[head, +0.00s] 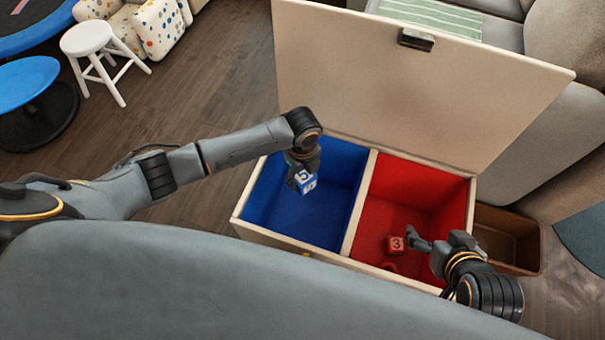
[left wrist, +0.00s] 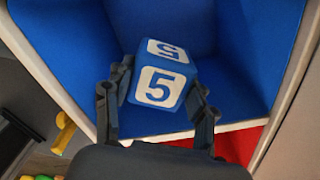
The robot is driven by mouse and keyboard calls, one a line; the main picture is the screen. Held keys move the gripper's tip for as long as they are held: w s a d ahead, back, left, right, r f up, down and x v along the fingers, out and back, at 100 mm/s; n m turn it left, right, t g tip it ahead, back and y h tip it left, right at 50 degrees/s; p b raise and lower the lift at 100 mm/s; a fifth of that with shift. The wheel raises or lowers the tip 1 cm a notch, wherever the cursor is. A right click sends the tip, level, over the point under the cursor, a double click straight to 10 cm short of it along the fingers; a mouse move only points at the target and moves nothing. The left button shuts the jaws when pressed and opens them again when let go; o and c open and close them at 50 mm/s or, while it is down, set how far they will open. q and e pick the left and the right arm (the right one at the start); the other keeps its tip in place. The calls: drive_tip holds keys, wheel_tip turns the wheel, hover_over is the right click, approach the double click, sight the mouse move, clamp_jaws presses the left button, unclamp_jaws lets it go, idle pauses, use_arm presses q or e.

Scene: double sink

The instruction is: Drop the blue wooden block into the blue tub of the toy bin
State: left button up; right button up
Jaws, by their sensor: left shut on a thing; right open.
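The blue wooden block (head: 306,182), with white number faces, is held in my left gripper (head: 302,172) over the blue tub (head: 318,220) of the toy bin. In the left wrist view the block (left wrist: 162,76) shows a white 5 on two faces, and the two fingers of my left gripper (left wrist: 158,105) close on its sides. The blue tub's walls and floor (left wrist: 235,50) lie beyond it. My right gripper (head: 418,240) is open and empty over the red tub (head: 425,185), close to a red block (head: 395,244).
The bin's lid (head: 420,80) stands open at the back. A wooden divider (head: 358,205) separates the two tubs. Another red thing lies partly hidden at the red tub's near edge. A brown box (head: 508,238) stands right of the bin. A white stool (head: 90,45) is at the far left.

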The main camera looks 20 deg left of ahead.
sight(302, 175)
idle(0.3)
use_arm(q)
drive_tip(key=o, duration=1.3)
drive_tip(key=shift+c, duration=0.2)
wheel_tip(302, 175, up, 12)
drive_tip(key=shift+s+f, duration=0.1)
